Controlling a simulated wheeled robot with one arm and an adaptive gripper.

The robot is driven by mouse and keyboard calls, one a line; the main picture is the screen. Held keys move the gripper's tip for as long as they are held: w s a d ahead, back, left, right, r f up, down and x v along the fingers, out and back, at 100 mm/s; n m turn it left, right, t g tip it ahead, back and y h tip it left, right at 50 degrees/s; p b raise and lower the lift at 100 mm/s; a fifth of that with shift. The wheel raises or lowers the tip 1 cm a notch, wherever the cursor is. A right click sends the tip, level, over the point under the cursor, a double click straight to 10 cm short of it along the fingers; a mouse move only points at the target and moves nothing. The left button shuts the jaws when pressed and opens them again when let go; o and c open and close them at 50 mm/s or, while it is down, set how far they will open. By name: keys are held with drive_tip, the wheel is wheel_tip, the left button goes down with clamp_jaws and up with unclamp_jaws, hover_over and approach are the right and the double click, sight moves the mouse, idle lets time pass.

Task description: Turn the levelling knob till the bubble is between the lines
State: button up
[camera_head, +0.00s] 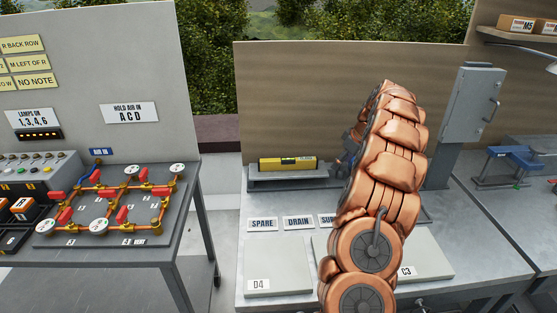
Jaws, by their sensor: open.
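A yellow spirit level (287,163) lies on a grey levelling stand (288,180) at the back of the middle bench. Its vial is too small to tell where the bubble sits. The levelling knob cannot be made out; the stand's right end is behind my copper arm. My gripper (344,163) shows only as a small dark and bluish part at the arm's left edge, just right of the level. It is open. Its fingertips are mostly hidden, so I cannot tell whether it touches anything.
Plates marked SPARE (262,224) and DRAIN (299,223) and a pale panel D4 (278,270) lie in front of the stand. A grey cabinet (471,110) stands to the right. A left bench holds copper pipework with gauges (100,226). A blue vise (514,155) is far right.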

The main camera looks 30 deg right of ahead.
drive_tip(key=a+b+v, duration=0.1)
drive_tip(key=b+v, duration=0.1)
drive_tip(key=v, duration=0.6)
drive_tip(key=s+a+r+g+y, duration=0.1)
drive_tip(key=a+r, duration=0.1)
drive_tip(key=a, duration=1.2)
drive_tip(key=a+r+g+p, duration=0.1)
drive_tip(key=a+r, duration=0.2)
drive_tip(key=a, duration=1.1)
drive_tip(key=shift+s+a+y+p, duration=0.3)
drive_tip(key=shift+s+y, duration=0.1)
drive_tip(key=shift+a, duration=0.1)
drive_tip(key=s+a+f+g+h+p, duration=0.1)
drive_tip(key=s+a+g, duration=0.1)
drive_tip(key=s+a, duration=1.2)
drive_tip(key=s+a+f+m+g+h, duration=0.1)
drive_tip(key=s+f, duration=0.1)
drive_tip(key=s, duration=0.6)
drive_tip(key=s+a+f+m+g+p, duration=0.1)
drive_tip(key=s+a+f, duration=0.1)
drive_tip(key=s, duration=0.7)
drive_tip(key=shift+s+a+f+m+h, duration=0.3)
drive_tip(key=shift+f+h, duration=0.1)
drive_tip(key=shift+f, duration=0.2)
